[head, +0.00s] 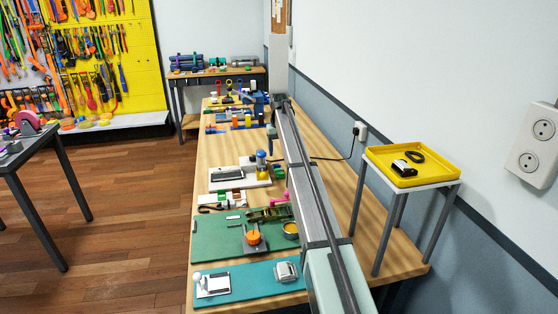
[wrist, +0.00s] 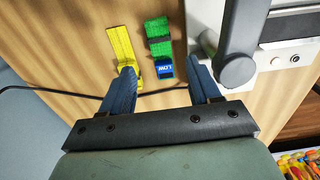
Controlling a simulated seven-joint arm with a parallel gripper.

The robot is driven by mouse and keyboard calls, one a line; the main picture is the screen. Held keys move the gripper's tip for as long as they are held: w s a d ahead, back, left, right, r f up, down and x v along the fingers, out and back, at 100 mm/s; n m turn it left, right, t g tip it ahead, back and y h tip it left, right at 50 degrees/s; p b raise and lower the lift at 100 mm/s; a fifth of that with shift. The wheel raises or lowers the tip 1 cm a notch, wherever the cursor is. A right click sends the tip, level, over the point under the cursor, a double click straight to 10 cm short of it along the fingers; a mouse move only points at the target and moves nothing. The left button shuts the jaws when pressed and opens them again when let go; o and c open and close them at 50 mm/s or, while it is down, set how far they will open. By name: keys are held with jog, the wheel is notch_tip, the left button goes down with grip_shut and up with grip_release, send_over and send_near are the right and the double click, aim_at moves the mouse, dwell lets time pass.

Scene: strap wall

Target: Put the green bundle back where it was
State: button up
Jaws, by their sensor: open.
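The green bundle (wrist: 158,34) shows in the wrist view at the top centre, on the wooden worktop. It has a dark band across it and a blue end with white lettering. My gripper (wrist: 163,67) is open, with one blue finger on each side of the picture. The blue end of the bundle lies in the gap between the fingertips as seen from the wrist. I cannot tell how high the fingers are above it.
A yellow strap (wrist: 121,44) lies left of the green bundle, partly behind the left finger. A grey knob (wrist: 236,70) and a white device stand close by the right finger. A dark cable crosses the worktop. A yellow tray (head: 440,167) stands on a small table at the right.

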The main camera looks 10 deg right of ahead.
jog(key=shift+r, duration=1.8)
